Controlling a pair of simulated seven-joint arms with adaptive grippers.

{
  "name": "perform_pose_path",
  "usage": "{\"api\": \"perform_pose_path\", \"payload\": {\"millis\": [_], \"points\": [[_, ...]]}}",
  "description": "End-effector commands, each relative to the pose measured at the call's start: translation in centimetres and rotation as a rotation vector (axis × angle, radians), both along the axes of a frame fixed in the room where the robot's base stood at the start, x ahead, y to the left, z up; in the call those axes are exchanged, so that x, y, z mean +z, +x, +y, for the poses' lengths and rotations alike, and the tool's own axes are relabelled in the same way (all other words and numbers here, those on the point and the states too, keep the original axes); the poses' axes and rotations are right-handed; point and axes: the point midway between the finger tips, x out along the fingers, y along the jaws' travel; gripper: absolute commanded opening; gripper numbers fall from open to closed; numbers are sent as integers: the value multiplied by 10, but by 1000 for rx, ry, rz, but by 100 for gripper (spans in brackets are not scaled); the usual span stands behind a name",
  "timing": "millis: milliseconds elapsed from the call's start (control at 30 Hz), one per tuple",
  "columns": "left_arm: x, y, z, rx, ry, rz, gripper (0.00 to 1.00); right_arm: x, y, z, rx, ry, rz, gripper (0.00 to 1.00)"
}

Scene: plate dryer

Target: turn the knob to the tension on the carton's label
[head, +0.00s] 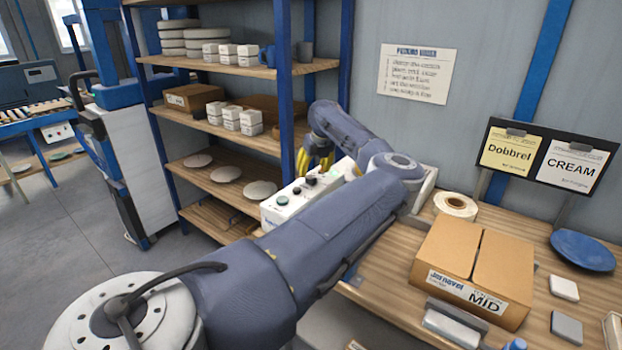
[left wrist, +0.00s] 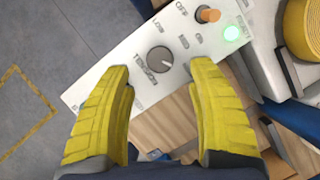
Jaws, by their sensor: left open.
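The carton (head: 470,265) sits on the bench at the right; its label (head: 466,290) reads MID in large print. The white control box (head: 290,203) is partly hidden behind my left arm. In the left wrist view its grey round knob (left wrist: 160,60) has a pale mark, with LOW and other small lettering around it. Which setting the mark points to is hard to tell. My left gripper (head: 318,160) has yellow fingers, spread open. In the left wrist view the open gripper (left wrist: 161,70) has one finger on either side of the knob, with visible gaps. My right gripper is out of view.
An orange switch (left wrist: 207,14) and a lit green lamp (left wrist: 232,33) are on the panel near the knob. A tape roll (head: 455,205), a blue plate (head: 583,250) and signs reading Dobbrel and CREAM stand around the carton. Shelves with plates and boxes are behind the control box.

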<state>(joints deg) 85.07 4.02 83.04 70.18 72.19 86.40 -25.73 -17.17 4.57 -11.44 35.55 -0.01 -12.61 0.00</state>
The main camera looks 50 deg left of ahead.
Motion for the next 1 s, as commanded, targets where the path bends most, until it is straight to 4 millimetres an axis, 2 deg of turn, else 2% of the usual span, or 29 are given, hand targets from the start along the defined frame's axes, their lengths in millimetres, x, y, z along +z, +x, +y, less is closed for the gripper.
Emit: {"api": "perform_pose_path", "payload": {"millis": [200, 400, 900, 1000], "points": [[-29, 3, 12, -1, 0, 1, 58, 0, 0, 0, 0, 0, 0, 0], [-44, 6, 18, -1, 0, 2, 58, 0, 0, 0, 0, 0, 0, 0], [-50, 6, 20, 0, 1, 0, 59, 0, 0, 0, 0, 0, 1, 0], [-50, 6, 20, 0, 1, 0, 47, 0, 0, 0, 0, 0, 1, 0]]}}
